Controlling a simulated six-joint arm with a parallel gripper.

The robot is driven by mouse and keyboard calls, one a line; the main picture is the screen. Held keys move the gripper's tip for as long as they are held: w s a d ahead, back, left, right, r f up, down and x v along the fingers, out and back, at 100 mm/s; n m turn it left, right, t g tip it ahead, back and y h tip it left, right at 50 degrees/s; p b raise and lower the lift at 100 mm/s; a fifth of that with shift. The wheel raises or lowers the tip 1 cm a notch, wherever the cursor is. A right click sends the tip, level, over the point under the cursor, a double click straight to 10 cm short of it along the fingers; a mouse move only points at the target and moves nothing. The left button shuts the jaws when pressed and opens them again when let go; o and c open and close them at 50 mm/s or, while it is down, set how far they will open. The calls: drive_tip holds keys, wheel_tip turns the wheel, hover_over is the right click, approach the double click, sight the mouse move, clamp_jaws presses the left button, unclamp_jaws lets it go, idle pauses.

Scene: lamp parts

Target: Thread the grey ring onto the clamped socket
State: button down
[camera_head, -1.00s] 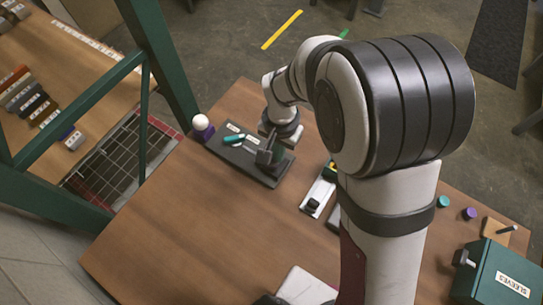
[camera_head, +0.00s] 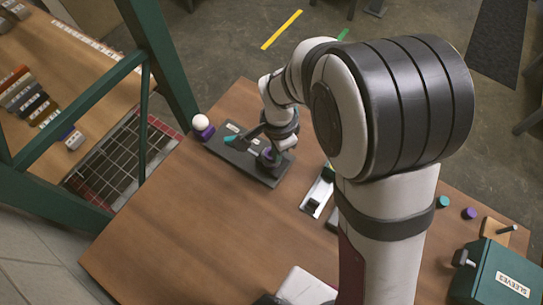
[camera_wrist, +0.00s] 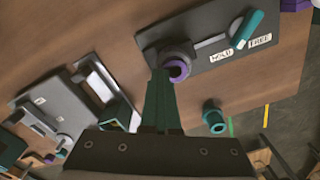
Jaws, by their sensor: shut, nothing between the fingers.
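A dark clamp board (camera_wrist: 216,62) lies on the table; it also shows in the head view (camera_head: 238,163). A teal lever handle (camera_wrist: 250,29) lies beside the labels HOLD and FREE. Near the board's edge stands a purple-rimmed socket (camera_wrist: 179,70) with an open, dark centre. A grey round piece (camera_wrist: 177,51) surrounds it. I cannot tell whether this is the grey ring or part of the clamp. My gripper (camera_wrist: 160,76) is shut and empty, its teal fingertips right beside the purple rim. Its fingers hide part of the socket's near side.
A white bulb on a purple base (camera_head: 202,126) stands at the board's far-left end. A pale tray (camera_head: 318,192) lies to the right of the board. A teal hollow cylinder (camera_wrist: 213,117) stands near the table edge. A green SLEEVES box (camera_head: 500,275) is at right. The front-left table is clear.

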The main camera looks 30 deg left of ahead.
drive_tip(key=c, duration=1.1)
unclamp_jaws()
drive_tip(key=shift+s+d+f, duration=0.1)
drive_tip(key=shift+s+f, duration=0.4)
drive_tip(key=shift+f, duration=0.05)
drive_tip(key=shift+c, duration=0.2)
drive_tip(key=shift+o, duration=0.3)
drive_tip(key=shift+r, duration=0.2)
wheel_tip(320, 180, up, 9)
drive_tip(key=d+r, duration=0.5)
drive_tip(key=d, duration=0.7)
drive_tip(key=s+d+r+y, duration=0.1)
drive_tip(key=s+d, duration=1)
drive_tip(key=shift+d+y, duration=0.3)
drive_tip(key=shift+d, duration=0.05)
